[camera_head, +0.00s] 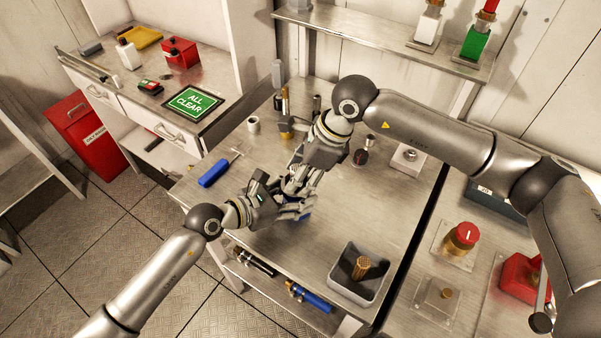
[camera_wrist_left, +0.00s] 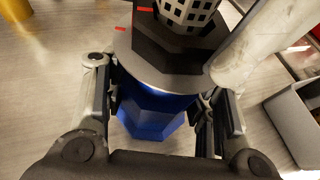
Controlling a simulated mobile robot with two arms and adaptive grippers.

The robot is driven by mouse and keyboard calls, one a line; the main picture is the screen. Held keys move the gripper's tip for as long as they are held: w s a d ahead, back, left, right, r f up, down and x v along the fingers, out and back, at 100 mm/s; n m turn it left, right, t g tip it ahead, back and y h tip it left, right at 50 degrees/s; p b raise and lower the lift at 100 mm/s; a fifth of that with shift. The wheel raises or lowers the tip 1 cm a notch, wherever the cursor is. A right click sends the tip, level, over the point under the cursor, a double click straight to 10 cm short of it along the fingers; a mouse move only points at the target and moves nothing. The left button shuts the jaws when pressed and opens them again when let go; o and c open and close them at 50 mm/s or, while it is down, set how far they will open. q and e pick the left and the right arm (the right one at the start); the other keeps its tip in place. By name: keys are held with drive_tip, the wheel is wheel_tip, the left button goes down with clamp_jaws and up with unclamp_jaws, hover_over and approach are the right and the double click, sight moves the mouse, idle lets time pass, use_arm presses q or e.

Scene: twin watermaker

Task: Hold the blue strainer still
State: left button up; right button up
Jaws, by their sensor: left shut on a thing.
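The blue strainer (camera_wrist_left: 155,108) stands between the fingers of my left gripper (camera_wrist_left: 165,112) in the left wrist view, with a grey rim and a dark collar above its blue body. A perforated metal cylinder (camera_wrist_left: 187,12) rises from the collar. In the head view my left gripper (camera_head: 291,211) is shut on the strainer, and only a bit of blue (camera_head: 306,217) shows by the fingers. My right gripper (camera_head: 297,182) reaches down just above the left one. Its fingertips overlap the left gripper and the strainer, so its opening is hidden.
A blue-handled tool (camera_head: 214,173) lies on the bench to the left. A grey bin (camera_head: 375,292) with a brass part (camera_head: 361,267) stands front right. A small pale cup (camera_head: 254,124) and several fittings stand at the back. Bare bench lies between the strainer and bin.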

drive_tip(key=shift+m, duration=0.6)
drive_tip(key=o, duration=1.4)
drive_tip(key=shift+t, duration=0.3)
drive_tip(key=shift+r, duration=0.1)
drive_tip(key=v, duration=1.1)
drive_tip(key=shift+d+r, duration=0.2)
drive_tip(key=shift+r, duration=0.15)
use_arm(q)
drive_tip(key=o, duration=1.4)
drive_tip(key=shift+c, duration=0.2)
